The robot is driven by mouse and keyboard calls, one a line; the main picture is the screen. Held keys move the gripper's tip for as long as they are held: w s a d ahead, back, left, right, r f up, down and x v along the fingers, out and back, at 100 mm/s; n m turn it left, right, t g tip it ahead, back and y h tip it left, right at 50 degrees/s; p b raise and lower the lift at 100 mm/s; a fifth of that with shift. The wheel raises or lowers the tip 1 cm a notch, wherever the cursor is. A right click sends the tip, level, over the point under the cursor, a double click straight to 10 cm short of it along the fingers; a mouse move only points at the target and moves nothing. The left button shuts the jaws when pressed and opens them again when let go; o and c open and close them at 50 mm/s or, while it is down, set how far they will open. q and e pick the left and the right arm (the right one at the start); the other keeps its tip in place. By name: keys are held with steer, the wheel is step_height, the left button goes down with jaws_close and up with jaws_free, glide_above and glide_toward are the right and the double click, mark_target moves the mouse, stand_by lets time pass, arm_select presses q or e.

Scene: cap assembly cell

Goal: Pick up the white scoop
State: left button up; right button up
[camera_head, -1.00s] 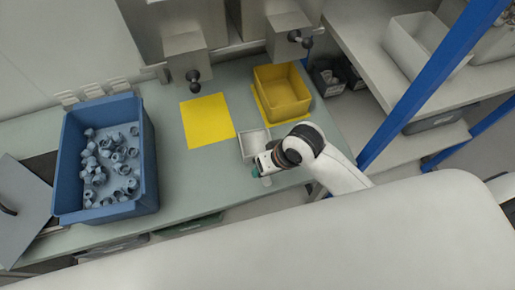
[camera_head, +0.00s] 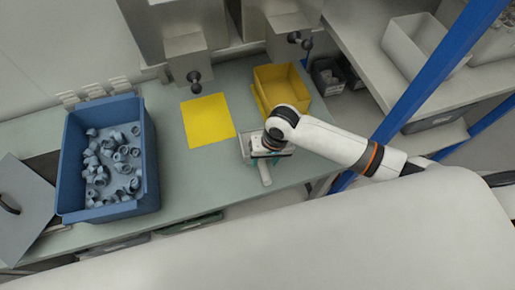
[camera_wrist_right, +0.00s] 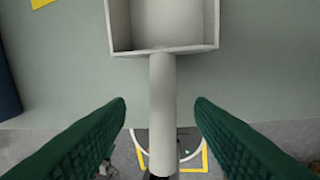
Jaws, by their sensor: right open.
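The white scoop (camera_head: 265,174) lies on the grey-green table near its front edge, its handle toward the edge. Its square pan is partly hidden by my right arm in the head view. In the right wrist view the scoop's pan (camera_wrist_right: 168,24) is at the top and its round handle runs down the middle. My right gripper (camera_wrist_right: 160,104) is open, with one green finger on each side of the handle and visible gaps between. In the head view the right gripper (camera_head: 264,159) is over the scoop, its fingers mostly hidden. My left gripper is not in view.
A blue crate (camera_head: 66,165) with many grey caps stands at the left. A yellow sheet (camera_head: 208,121) lies left of the scoop. A yellow bin (camera_head: 283,88) stands behind it. A blue post (camera_head: 425,85) and shelves are at the right.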

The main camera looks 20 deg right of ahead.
mark_target(263, 163)
steer(key=f, duration=0.3)
steer(key=f+p, duration=0.1)
steer(key=f, duration=0.1)
steer(key=shift+w+a+f, duration=0.1)
steer(key=shift+w+a, duration=0.15)
steer(key=shift+a, duration=0.05)
jaws_close()
